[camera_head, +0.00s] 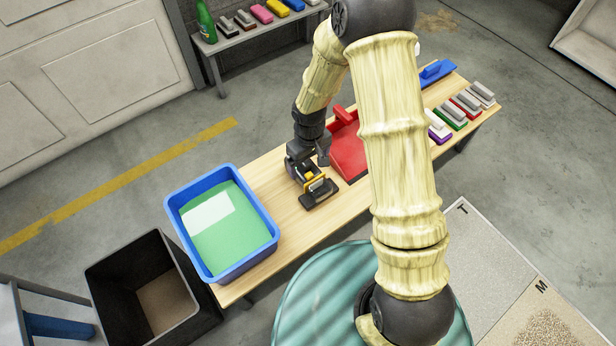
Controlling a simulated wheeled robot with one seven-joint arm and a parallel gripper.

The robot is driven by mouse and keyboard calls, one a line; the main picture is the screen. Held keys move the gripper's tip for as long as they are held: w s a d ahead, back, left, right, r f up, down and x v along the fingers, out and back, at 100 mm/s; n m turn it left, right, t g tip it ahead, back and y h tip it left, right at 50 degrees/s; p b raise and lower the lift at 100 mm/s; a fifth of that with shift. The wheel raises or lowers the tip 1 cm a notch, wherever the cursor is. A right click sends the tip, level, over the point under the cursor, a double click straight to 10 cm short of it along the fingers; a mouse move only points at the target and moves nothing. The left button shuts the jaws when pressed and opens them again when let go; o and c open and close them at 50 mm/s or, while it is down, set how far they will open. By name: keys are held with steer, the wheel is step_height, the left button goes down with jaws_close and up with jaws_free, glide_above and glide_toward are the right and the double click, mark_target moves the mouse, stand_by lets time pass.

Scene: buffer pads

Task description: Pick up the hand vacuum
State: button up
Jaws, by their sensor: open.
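A small dark object with a yellow part, which looks like the hand vacuum (319,194), sits on the wooden bench (272,212) between the blue tub and the red dustpan. My gripper (307,175) is open and low over the bench, right at this object's upper left side. The jaws overlap the object in this view. I cannot tell whether the fingers touch it or are around its handle. My wrist hides part of it.
A blue tub (177,214) with green contents stands on the bench's left end. A red dustpan (345,158) lies close right of my gripper. Several padded blocks (465,107) and a blue tool (437,73) lie further right. A black bin (107,270) stands at lower left.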

mark_target(308, 171)
steer(key=f+b, duration=0.3)
steer(key=f, duration=0.2)
steer(key=shift+w+a+f+b, duration=0.15)
steer(key=shift+w+b, duration=0.05)
steer(key=shift+b, duration=0.2)
steer(key=shift+c, duration=0.4)
steer(key=c, duration=1.5)
